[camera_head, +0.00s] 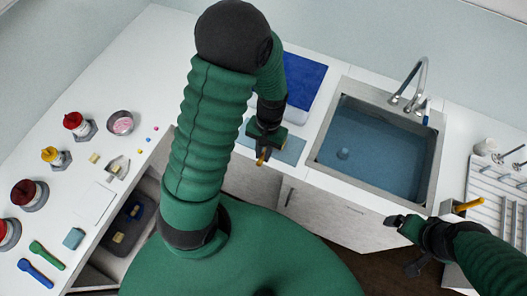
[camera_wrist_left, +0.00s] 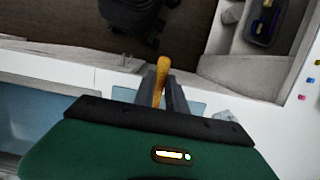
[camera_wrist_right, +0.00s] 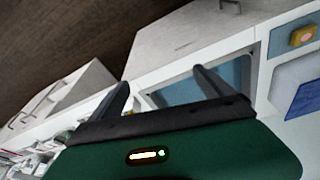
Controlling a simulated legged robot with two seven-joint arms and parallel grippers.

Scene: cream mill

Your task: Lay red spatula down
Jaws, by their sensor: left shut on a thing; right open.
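My left gripper (camera_head: 262,150) is shut on a yellow-orange handle (camera_wrist_left: 161,75), over the front edge of the counter by the pale blue mat (camera_head: 291,150). The left wrist view shows the handle sticking out between both fingers (camera_wrist_left: 161,95). I see no red on it, and its other end is hidden. No red spatula can be made out. A green spatula (camera_head: 46,255) and a blue spatula (camera_head: 35,272) lie on the left counter. My right gripper (camera_head: 396,222) is open and empty in front of the sink; its spread fingers show in its wrist view (camera_wrist_right: 165,88).
The sink (camera_head: 375,145) holds blue water. A rack (camera_head: 495,195) and a yellow-handled tool (camera_head: 468,205) are right.

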